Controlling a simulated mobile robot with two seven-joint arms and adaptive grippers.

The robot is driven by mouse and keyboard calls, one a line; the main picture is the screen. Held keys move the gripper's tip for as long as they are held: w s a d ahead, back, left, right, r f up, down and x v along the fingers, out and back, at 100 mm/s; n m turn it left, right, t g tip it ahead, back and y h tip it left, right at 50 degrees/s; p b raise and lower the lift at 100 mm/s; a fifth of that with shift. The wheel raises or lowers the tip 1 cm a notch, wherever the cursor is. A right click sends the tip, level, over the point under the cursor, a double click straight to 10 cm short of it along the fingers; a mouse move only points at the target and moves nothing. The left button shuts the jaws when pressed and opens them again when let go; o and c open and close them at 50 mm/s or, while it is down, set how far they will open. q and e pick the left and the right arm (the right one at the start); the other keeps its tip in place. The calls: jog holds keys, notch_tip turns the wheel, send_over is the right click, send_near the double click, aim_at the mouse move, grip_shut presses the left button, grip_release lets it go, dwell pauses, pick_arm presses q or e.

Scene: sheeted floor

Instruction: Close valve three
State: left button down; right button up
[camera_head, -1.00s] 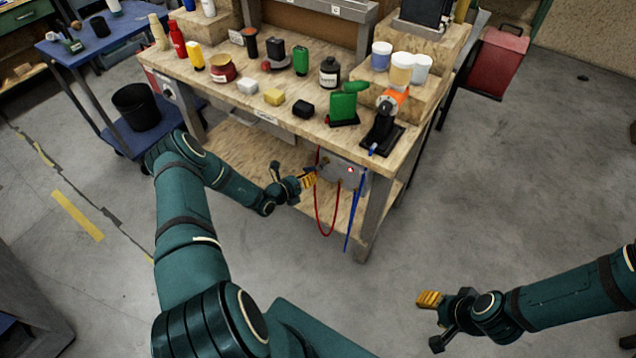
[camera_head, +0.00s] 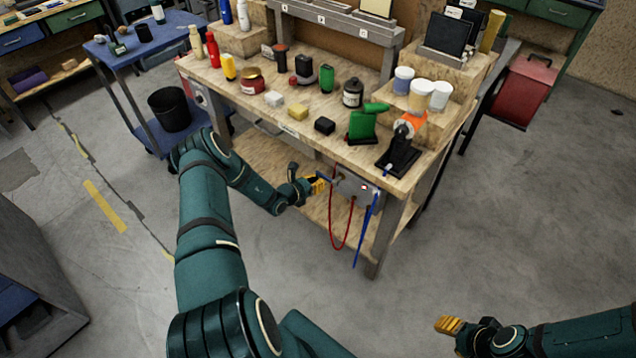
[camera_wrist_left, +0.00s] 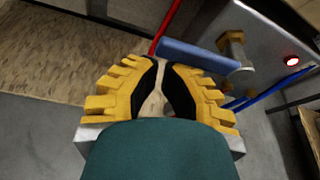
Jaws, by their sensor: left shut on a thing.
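A grey panel (camera_head: 352,187) with a lit red lamp hangs under the workbench's front edge. It also shows in the left wrist view (camera_wrist_left: 272,68). A valve there has a brass-coloured body (camera_wrist_left: 233,48) and a blue bar handle (camera_wrist_left: 200,55), which lies nearly level, sloping slightly. My left gripper (camera_head: 322,184) is at the panel's left side. Its yellow, black-padded fingers (camera_wrist_left: 163,68) are shut on the blue handle's free end. The grip itself is partly hidden. No valve number is readable. My right gripper (camera_head: 449,325) is empty-looking over the floor, far from the panel; its opening is unclear.
A red hose (camera_head: 340,235) and a blue hose (camera_head: 363,228) hang below the panel. The wooden workbench (camera_head: 285,140) carries several bottles, jars and blocks. A lower shelf (camera_head: 270,165) lies behind my left arm.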

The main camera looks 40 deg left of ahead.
pick_arm(q)
jog(key=shift+w+a+r, duration=0.1)
jog(key=shift+a+r, duration=0.05)
jog(key=shift+r, duration=0.15)
dwell(0.4)
notch_tip(320, 180, down, 5)
jog(key=b, duration=0.4)
jog(key=d+p+v, duration=0.1)
jog(key=p+v, duration=0.1)
jog(key=v, duration=0.8)
jog(key=shift+r, duration=0.35)
